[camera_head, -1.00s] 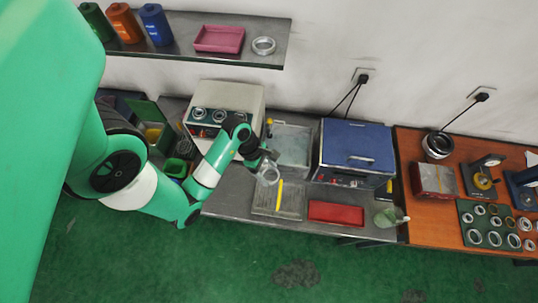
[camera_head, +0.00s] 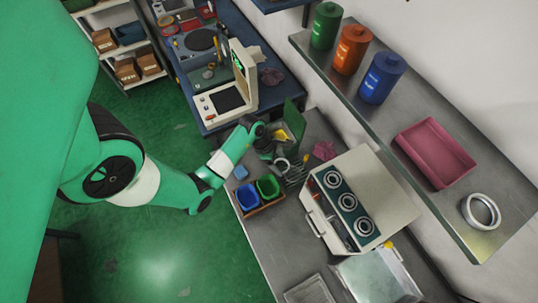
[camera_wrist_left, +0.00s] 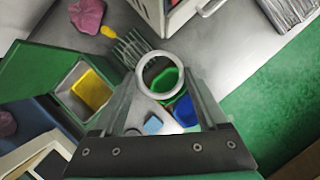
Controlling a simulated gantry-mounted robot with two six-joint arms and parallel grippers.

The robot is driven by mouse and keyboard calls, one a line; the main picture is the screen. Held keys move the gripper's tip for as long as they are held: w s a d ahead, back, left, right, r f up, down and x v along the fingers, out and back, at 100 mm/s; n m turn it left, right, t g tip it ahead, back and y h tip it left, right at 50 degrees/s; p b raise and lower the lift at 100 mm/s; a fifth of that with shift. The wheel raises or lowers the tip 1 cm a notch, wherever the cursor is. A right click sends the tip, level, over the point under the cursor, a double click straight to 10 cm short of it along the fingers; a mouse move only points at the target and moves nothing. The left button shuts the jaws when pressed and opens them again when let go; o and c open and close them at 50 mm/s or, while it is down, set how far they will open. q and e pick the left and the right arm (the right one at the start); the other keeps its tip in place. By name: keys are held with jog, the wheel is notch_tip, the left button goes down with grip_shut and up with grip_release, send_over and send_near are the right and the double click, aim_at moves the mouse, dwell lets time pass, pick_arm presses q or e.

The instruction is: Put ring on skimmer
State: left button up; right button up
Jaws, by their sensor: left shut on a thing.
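My left gripper (camera_head: 274,155) is shut on a pale metal ring (camera_head: 282,164), held in the air above the bench. In the left wrist view the ring (camera_wrist_left: 141,74) is upright between the fingertips, its opening facing the camera. A grey slotted thing (camera_wrist_left: 130,47), possibly the skimmer, lies beyond the ring, apart from it, with a yellow piece at its end. It also shows in the head view (camera_head: 296,174) just right of the gripper. My right gripper is not in view.
An open green box (camera_head: 294,120) with yellow inside stands behind the gripper. Blue (camera_head: 247,196) and green (camera_head: 268,186) bins sit in front. A blue block (camera_head: 241,173) and pink cloth (camera_head: 324,150) lie nearby. A white device with dials (camera_head: 345,205) stands to the right.

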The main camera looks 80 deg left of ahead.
pick_arm(q)
jog(key=w+a+f+b, duration=0.3)
jog(key=w+f+b, duration=0.1)
jog(key=f+b, duration=0.3)
jog(key=w+a+f+n+b, duration=0.1)
jog(key=w+a+f+b, duration=0.2)
jog(key=f+b, duration=0.4)
notch_tip(320, 180, down, 5)
jog(key=shift+w+f+n+y, duration=0.15)
jog(key=shift+w+n+y, duration=0.15)
jog(key=shift+w+y, duration=0.15)
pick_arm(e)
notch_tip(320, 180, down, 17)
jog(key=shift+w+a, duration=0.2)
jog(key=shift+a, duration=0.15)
pick_arm(q)
notch_tip(320, 180, down, 4)
jog(key=b, duration=0.5)
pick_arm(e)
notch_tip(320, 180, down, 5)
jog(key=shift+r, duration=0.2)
pick_arm(q)
jog(key=shift+p, duration=0.55)
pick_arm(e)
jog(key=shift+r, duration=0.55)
